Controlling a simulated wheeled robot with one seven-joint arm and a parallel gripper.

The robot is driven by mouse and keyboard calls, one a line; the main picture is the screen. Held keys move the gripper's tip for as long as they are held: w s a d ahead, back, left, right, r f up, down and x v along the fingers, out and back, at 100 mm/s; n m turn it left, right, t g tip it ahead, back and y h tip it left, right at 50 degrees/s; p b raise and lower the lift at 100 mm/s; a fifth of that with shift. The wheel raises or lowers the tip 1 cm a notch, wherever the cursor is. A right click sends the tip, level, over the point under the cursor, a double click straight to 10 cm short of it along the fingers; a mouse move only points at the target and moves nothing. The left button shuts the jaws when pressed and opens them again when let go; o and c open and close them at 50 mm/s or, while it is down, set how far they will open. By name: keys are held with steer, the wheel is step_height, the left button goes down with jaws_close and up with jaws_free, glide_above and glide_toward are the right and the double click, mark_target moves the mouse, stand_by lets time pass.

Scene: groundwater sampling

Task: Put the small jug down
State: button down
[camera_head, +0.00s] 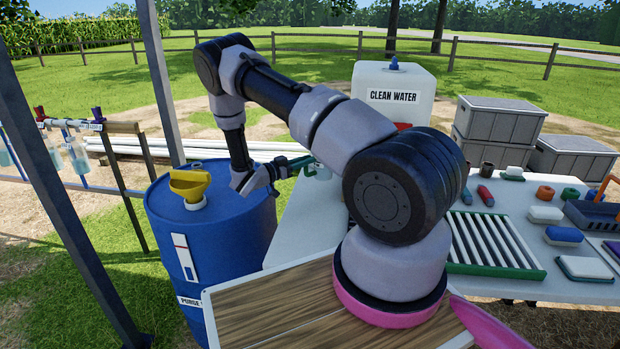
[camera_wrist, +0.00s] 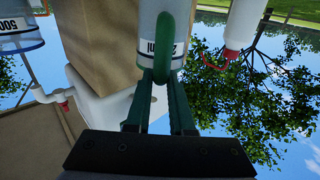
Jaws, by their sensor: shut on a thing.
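My gripper (camera_wrist: 160,100) is shut on the green handle of the small jug (camera_wrist: 150,30). The jug is clear, with a dark printed label only partly readable, and the top of the wrist view cuts it off. In the head view my gripper (camera_head: 275,170) points right, past the blue drum towards the white table (camera_head: 300,215). The jug (camera_head: 320,173) shows there only as a small pale and green part, mostly hidden behind my arm. I cannot tell whether its base touches the table.
A blue drum (camera_head: 230,235) with a yellow funnel (camera_head: 190,185) stands left of my gripper. A clean water tank (camera_head: 410,85) stands behind. A green-framed rack (camera_head: 490,240) and several small items occupy the table's right part. Another vessel marked 500 (camera_wrist: 18,38) shows in the wrist view.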

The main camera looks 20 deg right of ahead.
mark_target(306, 174)
steer(key=shift+f, duration=2.55)
steer(key=c, duration=0.8)
jaws_free()
steer(key=shift+f, duration=0.1)
